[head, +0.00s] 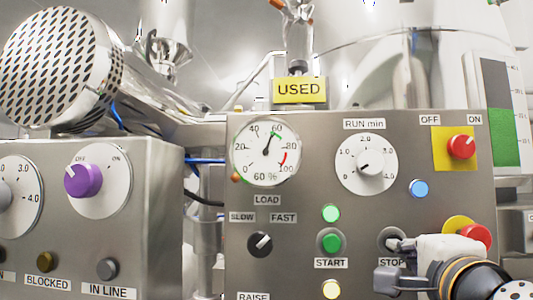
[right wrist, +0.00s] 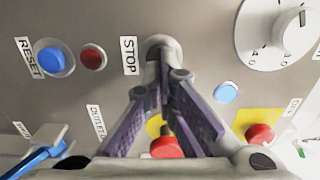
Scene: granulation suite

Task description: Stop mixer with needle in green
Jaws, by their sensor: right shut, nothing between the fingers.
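The LOAD gauge (head: 266,152) is a white dial on the steel panel. Its black needle points up and slightly right, its tip near the start of the green arc between 40 and 60. The STOP button (head: 386,233) sits above its STOP label, to the right of the green START button (head: 331,243). My right gripper (head: 395,244) is shut and empty, its fingertips in front of the STOP button and hiding most of it. In the right wrist view, the shut fingertips (right wrist: 163,75) overlap the STOP button's ring (right wrist: 158,42); contact cannot be told.
A red button on yellow (head: 474,234) is close beside my right gripper. A red OFF/ON knob (head: 461,146), a blue light (head: 419,188), the RUN min dial (head: 366,163) and the SLOW/FAST switch (head: 260,244) share the panel. A blue RESET button (right wrist: 54,57) also shows.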

